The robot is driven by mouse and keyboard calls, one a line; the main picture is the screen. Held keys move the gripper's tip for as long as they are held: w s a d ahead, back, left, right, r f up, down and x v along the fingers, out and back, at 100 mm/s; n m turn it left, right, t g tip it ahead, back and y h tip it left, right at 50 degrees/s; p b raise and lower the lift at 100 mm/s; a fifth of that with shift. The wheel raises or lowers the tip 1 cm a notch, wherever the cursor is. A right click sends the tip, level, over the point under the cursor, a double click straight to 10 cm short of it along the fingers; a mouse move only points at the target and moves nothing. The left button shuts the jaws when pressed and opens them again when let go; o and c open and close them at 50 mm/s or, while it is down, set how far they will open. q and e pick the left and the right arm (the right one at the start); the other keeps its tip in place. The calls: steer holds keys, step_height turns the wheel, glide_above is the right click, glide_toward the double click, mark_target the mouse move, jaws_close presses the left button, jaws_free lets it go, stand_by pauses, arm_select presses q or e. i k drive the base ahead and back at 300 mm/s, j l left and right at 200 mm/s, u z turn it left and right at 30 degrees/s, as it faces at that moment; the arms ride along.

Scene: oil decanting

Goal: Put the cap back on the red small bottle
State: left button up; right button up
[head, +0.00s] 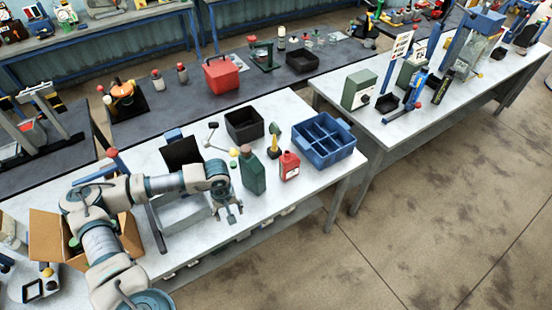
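The red small bottle (289,168) stands upright on the white table, left of the blue divided crate (323,144). Its top is too small to tell whether a cap sits on it. I cannot pick out a loose cap. A larger green bottle (252,174) with a pinkish top stands left of the red one. My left gripper (229,213) points down near the table's front edge, in front and left of both bottles and apart from them. Its fingers are spread and nothing shows between them. My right gripper is not in view.
A black bin (244,125) stands behind the bottles. A yellow-and-dark item (274,140) stands just behind the red bottle. A cardboard box (50,238) is at the left. The table right of my gripper, before the bottles, is clear.

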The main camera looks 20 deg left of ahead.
mark_target(289, 163)
steer(key=i+j+z, duration=0.1)
steer(key=z, duration=3.25)
steer(key=j+z, duration=0.1)
steer(key=z, duration=0.25)
steer(key=k+j+z, duration=0.1)
steer(key=z, duration=0.25)
steer(key=k+z, duration=0.1)
steer(key=z, duration=0.25)
steer(key=k+j+u, duration=0.1)
steer(key=u, duration=0.2)
steer(key=k+j+u, duration=0.1)
steer(key=u, duration=0.2)
steer(key=k+u, duration=0.1)
steer(key=u, duration=0.4)
steer(key=j+u, duration=0.1)
steer(key=u, duration=0.4)
steer(key=k+j+u, duration=0.1)
steer(key=u, duration=0.35)
steer(key=j+u, duration=0.1)
steer(key=u, duration=0.4)
steer(key=k+j+u, duration=0.1)
steer(key=u, duration=0.4)
steer(key=j+u, duration=0.15)
steer(key=u, duration=0.35)
steer(key=j+u, duration=0.1)
steer(key=u, duration=0.4)
